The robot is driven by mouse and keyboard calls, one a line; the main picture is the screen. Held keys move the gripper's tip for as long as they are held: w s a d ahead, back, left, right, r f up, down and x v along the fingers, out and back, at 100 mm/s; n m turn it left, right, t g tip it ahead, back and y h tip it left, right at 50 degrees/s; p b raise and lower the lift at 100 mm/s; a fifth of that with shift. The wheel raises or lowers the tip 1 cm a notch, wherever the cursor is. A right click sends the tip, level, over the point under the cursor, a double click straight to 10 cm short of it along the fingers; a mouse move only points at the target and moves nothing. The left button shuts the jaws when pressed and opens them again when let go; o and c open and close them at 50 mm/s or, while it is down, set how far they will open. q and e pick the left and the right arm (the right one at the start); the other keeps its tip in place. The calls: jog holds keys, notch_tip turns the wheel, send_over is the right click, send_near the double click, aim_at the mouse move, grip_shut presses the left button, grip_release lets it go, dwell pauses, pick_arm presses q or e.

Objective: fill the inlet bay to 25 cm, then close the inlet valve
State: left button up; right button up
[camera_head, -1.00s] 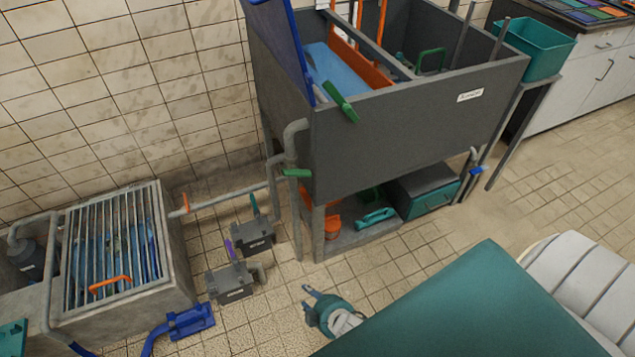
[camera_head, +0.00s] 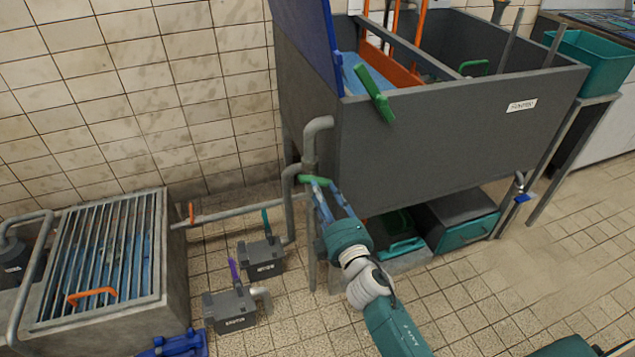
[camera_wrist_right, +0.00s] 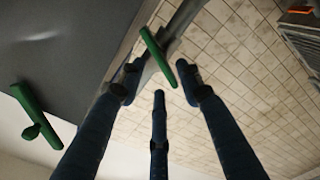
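A dark grey tank (camera_head: 430,130) stands on legs against the wall. Blue water (camera_head: 362,72) shows in its left bay, beside an orange divider (camera_head: 392,66); I cannot read its depth. A green valve handle (camera_head: 315,180) sits on the grey pipe at the tank's left corner. My right gripper (camera_head: 332,192) reaches up to this handle. In the right wrist view, the green handle (camera_wrist_right: 158,56) lies between its spread fingers (camera_wrist_right: 158,75); I see no clear grip. Another green lever (camera_head: 374,94) hangs at the tank's front rim. My left gripper is not in view.
A grated concrete basin (camera_head: 175,270) with blue water stands at the left. Two small grey boxes with levers, one teal (camera_head: 265,222) and one purple (camera_head: 233,271), stand on the floor. A teal bin (camera_head: 592,62) is at the right.

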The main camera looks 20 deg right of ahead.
jog(key=w, duration=0.5)
jog(key=shift+w+a+f, duration=0.1)
jog(key=shift+w, duration=0.15)
grip_shut()
